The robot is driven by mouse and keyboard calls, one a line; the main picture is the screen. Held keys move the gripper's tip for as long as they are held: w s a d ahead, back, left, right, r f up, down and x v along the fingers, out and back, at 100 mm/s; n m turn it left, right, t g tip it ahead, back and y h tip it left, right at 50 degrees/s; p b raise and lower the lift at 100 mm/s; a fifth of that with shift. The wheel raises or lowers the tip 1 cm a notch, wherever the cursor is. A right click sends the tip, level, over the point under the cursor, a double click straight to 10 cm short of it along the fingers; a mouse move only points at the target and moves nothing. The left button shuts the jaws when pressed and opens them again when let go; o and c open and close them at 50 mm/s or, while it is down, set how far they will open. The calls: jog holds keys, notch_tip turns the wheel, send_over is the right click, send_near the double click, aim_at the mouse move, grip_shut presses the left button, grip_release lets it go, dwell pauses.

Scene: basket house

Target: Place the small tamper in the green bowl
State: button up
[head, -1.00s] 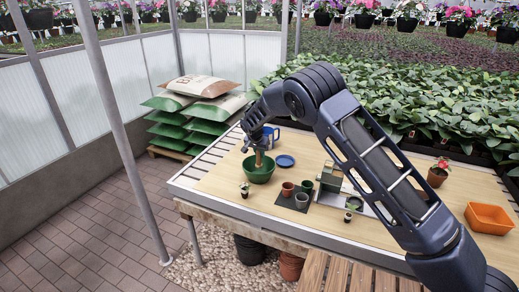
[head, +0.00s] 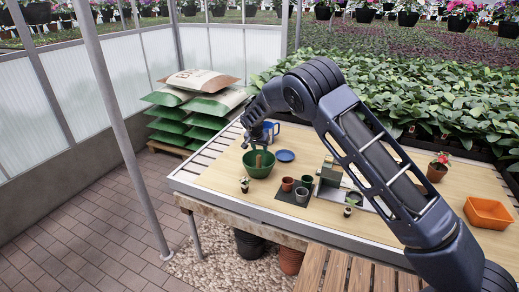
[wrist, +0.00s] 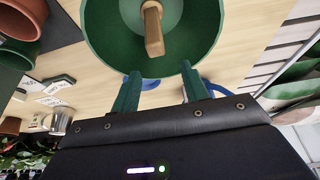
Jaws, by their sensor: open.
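The green bowl (head: 257,170) stands on the wooden tabletop, left of the small pots. The small wooden tamper (head: 258,159) is inside the bowl, its end sticking up. In the wrist view the tamper (wrist: 153,27) rests in the bowl (wrist: 200,35), with its long wooden part toward my fingers. My gripper (head: 258,137) is above the bowl. In the wrist view my gripper (wrist: 160,82) shows two green fingers spread apart with nothing between them, clear of the tamper. The tamper's far end is cut off by the frame edge.
Small pots sit on a dark mat (head: 293,195). An orange tray (head: 487,212) is far right.

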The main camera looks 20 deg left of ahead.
notch_tip(320, 180, up, 7)
dwell(0.8)
